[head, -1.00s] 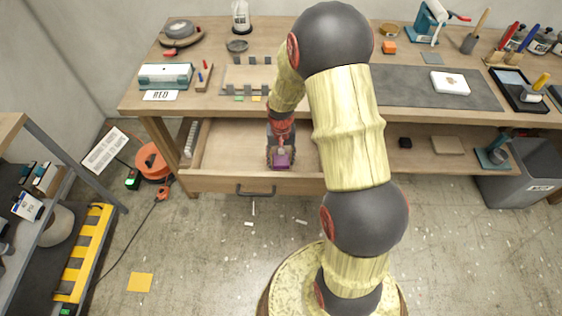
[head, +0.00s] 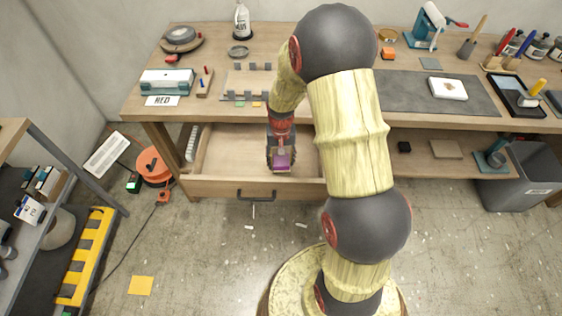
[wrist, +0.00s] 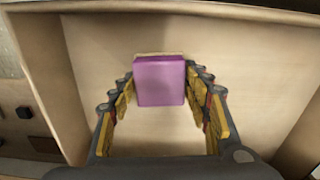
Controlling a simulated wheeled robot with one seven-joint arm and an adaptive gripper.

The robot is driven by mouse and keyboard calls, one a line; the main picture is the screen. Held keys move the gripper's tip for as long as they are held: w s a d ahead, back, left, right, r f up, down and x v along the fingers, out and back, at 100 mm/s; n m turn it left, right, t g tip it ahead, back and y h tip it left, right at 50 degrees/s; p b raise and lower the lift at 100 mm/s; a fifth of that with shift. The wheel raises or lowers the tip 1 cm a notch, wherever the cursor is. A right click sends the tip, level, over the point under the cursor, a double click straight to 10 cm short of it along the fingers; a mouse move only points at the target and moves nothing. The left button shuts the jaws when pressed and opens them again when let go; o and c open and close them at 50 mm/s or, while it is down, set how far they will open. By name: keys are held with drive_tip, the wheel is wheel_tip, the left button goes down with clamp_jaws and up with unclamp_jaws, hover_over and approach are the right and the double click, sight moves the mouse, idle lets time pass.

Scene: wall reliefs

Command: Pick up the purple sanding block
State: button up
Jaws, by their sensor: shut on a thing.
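The purple sanding block (wrist: 160,82) sits between the two fingers of my gripper (wrist: 159,90) in the wrist view. The fingers close on its left and right sides, and a pale tan edge shows along its far side. How far the block is above the drawer floor is hard to tell. My arm hides the right part of the drawer.
The drawer floor around the block looks bare, with walls on its sides. The workbench top (head: 215,55) above holds a clamp, a slotted rack and several tools. An orange cable reel (head: 153,163) stands left on the floor.

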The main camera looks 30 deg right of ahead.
drive_tip(key=s+r, duration=0.1)
drive_tip(key=r, duration=0.1)
drive_tip(key=s+r+p, duration=0.1)
drive_tip(key=s+r, duration=0.1)
drive_tip(key=s+d+r+p, duration=0.1)
drive_tip(key=r, duration=0.1)
drive_tip(key=shift+s+d+r, duration=0.1)
drive_tip(key=shift+s+r, duration=0.1)
drive_tip(key=s+d+r+p, duration=0.2)
drive_tip(key=s+r, duration=0.2)
drive_tip(key=s, duration=0.5)
drive_tip(key=shift+p, duration=0.4)
drive_tip(key=shift+s+d, duration=0.1)
drive_tip(key=o, duration=0.6)
drive_tip(key=c, duration=0.4)
drive_tip(key=shift+f, duration=0.1)
